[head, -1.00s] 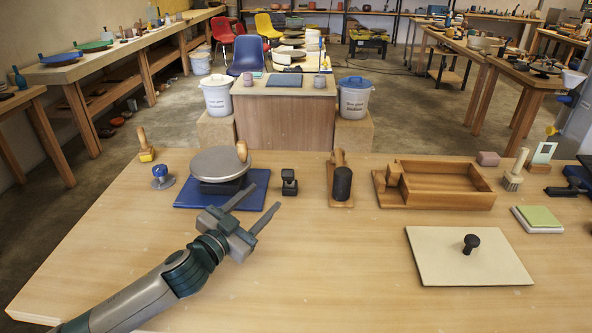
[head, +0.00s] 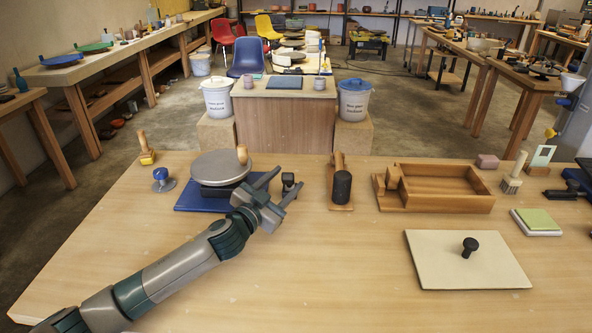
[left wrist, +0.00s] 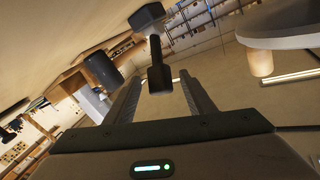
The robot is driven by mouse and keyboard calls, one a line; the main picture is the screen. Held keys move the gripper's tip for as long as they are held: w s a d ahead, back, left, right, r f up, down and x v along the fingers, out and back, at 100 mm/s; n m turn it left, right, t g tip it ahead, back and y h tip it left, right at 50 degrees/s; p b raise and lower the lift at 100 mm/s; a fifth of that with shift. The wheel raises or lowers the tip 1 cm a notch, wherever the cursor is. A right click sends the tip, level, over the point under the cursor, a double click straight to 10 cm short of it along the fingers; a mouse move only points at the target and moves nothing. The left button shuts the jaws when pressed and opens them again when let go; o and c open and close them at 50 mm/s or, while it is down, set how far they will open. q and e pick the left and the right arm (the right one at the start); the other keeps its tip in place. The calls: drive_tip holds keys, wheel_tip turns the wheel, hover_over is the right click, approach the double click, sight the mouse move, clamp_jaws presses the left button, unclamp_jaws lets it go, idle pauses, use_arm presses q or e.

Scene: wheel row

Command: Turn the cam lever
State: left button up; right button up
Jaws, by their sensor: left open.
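The cam lever appears to be the small dark upright piece (head: 289,180) right of the round grey disc. In the left wrist view it shows as a black handle (left wrist: 157,62) on a grey block-like base (left wrist: 148,18). My left gripper (head: 287,179) is open, with its fingers reaching to either side of this piece in the head view. In the left wrist view the handle's end lies between the open fingertips (left wrist: 160,77); I cannot tell whether they touch it. The gripper partly hides the piece in the head view. My right gripper is not in view.
The grey disc (head: 219,167) with a wooden knob stands on a blue base (head: 190,200), close left of my gripper. A wooden fixture with a black cylinder (head: 342,186) stands to the right. Farther right are a wooden box (head: 445,203) and a pale board (head: 440,265).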

use_arm(q)
drive_tip(key=shift+x, duration=3.1)
clamp_jaws()
